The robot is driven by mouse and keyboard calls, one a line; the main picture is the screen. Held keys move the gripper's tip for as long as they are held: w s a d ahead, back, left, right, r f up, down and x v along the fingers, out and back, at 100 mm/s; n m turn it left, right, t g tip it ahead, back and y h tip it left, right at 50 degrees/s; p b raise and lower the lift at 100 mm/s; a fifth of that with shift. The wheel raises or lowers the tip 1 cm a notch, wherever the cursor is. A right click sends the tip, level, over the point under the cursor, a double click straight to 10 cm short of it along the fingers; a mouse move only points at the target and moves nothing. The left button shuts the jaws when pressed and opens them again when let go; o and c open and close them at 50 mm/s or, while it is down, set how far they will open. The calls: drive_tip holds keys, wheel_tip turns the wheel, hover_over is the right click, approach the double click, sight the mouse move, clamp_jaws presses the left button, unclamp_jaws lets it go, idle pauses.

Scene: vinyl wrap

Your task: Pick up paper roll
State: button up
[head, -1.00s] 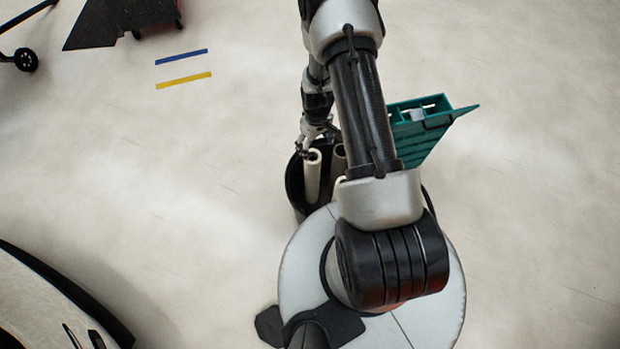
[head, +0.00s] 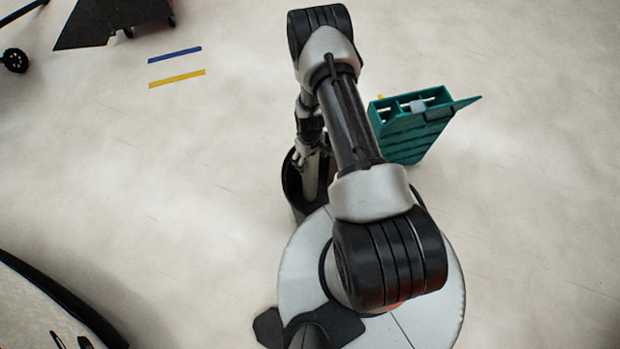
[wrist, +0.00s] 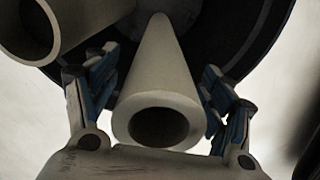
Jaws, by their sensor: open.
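A pale paper roll (wrist: 157,88) with a hollow end stands in a dark round bin (wrist: 205,25), seen between the two fingers of my gripper (wrist: 158,100) in the wrist view. The fingers are open, one on each side of the roll, and a contact with it cannot be made out. A second pale roll (wrist: 75,22) stands at the upper left of the wrist view. In the head view the bin (head: 291,185) is beside my base, with a roll (head: 311,180) partly showing in it under my gripper. My arm hides much of the bin.
A teal crate (head: 408,140) stands on the floor right of the bin. Blue (head: 175,54) and yellow (head: 177,78) strips lie at the upper left. A dark wedge-shaped thing (head: 110,22) is at the top left. The floor between is clear.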

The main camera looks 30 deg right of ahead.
drive_tip(key=shift+f, duration=0.55)
drive_tip(key=shift+c, duration=0.4)
drive_tip(key=c, duration=1.6)
drive_tip(key=shift+c, duration=0.2)
drive_tip(key=shift+r, duration=0.15)
